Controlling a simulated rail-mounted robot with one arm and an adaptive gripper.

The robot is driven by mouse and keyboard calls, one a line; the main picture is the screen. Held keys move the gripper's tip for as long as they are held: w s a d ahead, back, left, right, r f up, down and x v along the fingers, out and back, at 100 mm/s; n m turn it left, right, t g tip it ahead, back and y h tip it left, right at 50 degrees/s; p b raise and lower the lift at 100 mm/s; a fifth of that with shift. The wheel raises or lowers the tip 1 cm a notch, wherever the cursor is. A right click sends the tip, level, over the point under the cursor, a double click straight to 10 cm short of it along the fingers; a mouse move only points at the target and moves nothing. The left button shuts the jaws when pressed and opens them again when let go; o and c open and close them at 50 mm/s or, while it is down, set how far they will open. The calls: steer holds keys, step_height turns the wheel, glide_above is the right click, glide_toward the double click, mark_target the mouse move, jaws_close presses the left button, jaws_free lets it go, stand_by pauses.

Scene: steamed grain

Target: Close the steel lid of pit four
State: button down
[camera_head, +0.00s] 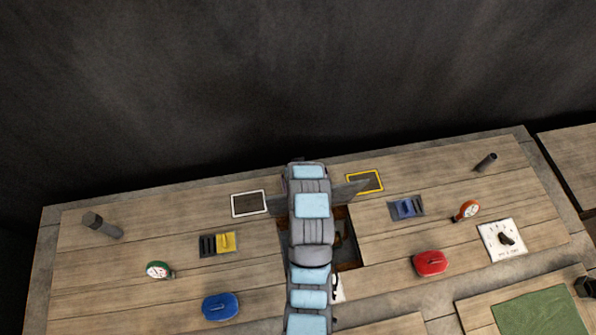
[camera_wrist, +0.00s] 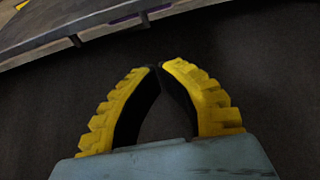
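In the head view a dark rectangular pit opening (camera_head: 347,246) lies in the middle of the wooden deck, partly covered by my arm. A grey plate (camera_head: 350,191) stands up at its far edge, showing on both sides of my arm; it looks like the raised steel lid. No pit number is readable. My gripper (camera_wrist: 158,66) shows in the wrist view with its yellow fingertips together and nothing visible between them. It cannot be made out in the head view. The pit and lid are not recognisable in the wrist view.
Around the opening are a blue oval object (camera_head: 220,306), a red oval object (camera_head: 430,263), a yellow switch (camera_head: 227,242), a blue switch (camera_head: 405,208), round gauges (camera_head: 158,270) and a dial plate (camera_head: 503,240). Outlined panels (camera_head: 249,203) lie at the back. A dark wall rises behind.

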steer(key=f+p, duration=0.1)
steer(key=s+f+p, duration=0.1)
steer(key=f, duration=0.2)
steer(key=shift+s+d+f+p, duration=0.2)
steer(key=shift+s+f+p, duration=0.1)
steer(key=shift+f+p, duration=0.1)
stand_by(0.5)
steer(key=shift+s, duration=0.1)
stand_by(0.3)
